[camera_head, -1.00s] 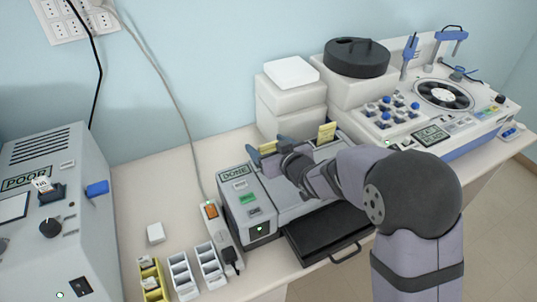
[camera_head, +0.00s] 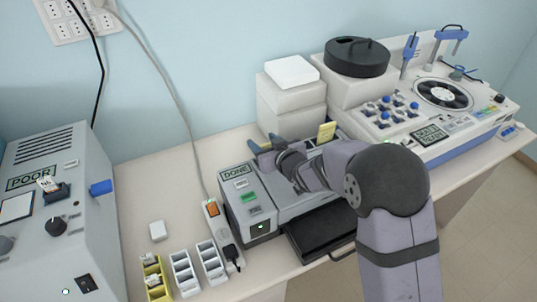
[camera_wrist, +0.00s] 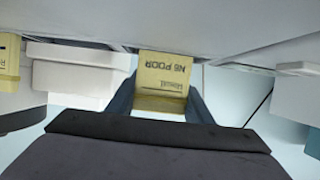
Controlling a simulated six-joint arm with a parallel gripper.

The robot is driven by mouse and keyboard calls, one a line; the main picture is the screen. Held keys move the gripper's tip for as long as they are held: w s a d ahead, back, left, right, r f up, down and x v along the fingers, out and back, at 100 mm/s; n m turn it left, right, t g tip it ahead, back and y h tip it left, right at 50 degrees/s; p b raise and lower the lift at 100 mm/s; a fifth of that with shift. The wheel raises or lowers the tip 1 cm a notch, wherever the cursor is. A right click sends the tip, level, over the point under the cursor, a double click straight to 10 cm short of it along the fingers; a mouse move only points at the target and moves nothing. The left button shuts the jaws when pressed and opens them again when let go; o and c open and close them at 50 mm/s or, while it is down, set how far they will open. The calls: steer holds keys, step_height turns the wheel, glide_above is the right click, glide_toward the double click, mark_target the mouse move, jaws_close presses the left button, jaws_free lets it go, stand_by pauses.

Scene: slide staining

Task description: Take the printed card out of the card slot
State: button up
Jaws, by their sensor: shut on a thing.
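My gripper (camera_head: 265,146) is at the back left of the grey machine with the DONE display (camera_head: 237,171). In the wrist view, my gripper (camera_wrist: 162,106) is shut on a yellow printed card (camera_wrist: 163,72), one dark blue finger at each side. Its print looks upside down and seems to include the word POOR. The card's upper edge in that view meets the grey machine body, so I cannot tell whether it is still in the slot. In the head view the gripper hides this card.
Another yellow card (camera_head: 326,132) stands at the machine's back right. White boxes (camera_head: 290,95) stand behind. A black tray (camera_head: 322,232) juts out in front. Slide racks (camera_head: 184,275) and a power strip (camera_head: 212,212) lie left. A machine showing POOR (camera_head: 30,178) stands far left.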

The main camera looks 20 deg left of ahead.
steer(key=shift+r, duration=0.1)
step_height(320, 180, up, 10)
steer(key=b, duration=0.1)
stand_by(0.5)
steer(key=shift+w, duration=0.1)
